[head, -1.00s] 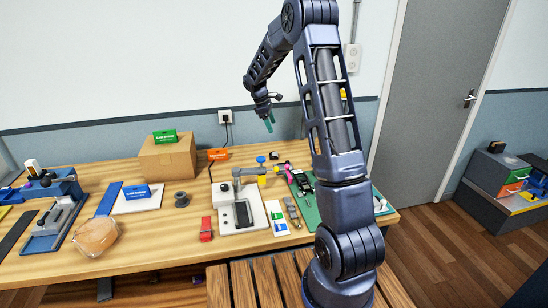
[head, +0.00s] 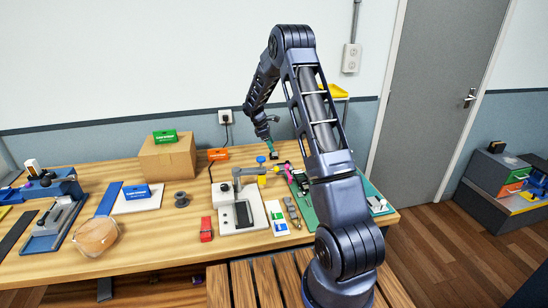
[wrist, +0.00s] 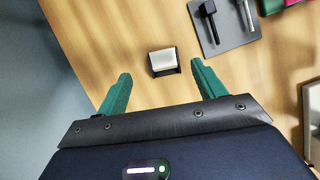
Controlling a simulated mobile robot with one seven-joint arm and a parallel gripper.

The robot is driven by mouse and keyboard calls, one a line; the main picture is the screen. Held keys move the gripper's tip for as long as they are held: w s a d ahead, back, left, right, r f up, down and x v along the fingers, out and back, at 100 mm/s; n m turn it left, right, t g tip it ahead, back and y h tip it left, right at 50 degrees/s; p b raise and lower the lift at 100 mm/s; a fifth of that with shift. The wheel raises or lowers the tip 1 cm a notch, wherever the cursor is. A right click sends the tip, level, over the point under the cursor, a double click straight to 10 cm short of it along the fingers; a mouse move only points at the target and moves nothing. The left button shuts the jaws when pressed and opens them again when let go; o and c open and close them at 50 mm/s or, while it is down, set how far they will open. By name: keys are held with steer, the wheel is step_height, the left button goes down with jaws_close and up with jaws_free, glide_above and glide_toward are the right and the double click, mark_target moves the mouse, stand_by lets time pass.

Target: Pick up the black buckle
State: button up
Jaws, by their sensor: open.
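A small black item with a pale, shiny top face lies flat on the wooden table in the wrist view (wrist: 163,61). It is the one that fits the black buckle, though its details are too small to be sure. My gripper (wrist: 159,82) is open and empty, with its two green fingers spread to either side of the item and above the table. In the head view my gripper (head: 274,151) hangs over the back of the table and covers the spot where the item lies.
A grey mat (wrist: 234,36) with dark tools lies right of the item. A clamp press on a white base (head: 258,214), a green mat (head: 307,211) and a cardboard box (head: 168,160) are on the table (head: 150,225). The wall is close behind.

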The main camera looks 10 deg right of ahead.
mark_target(275, 154)
steer(key=shift+s+a+x, duration=0.1)
steer(key=shift+x, duration=1.2)
steer(key=shift+s+a+x, duration=0.1)
steer(key=shift+x, duration=1.2)
steer(key=shift+c, duration=0.4)
steer(key=c, duration=0.9)
steer(key=shift+o, duration=0.2)
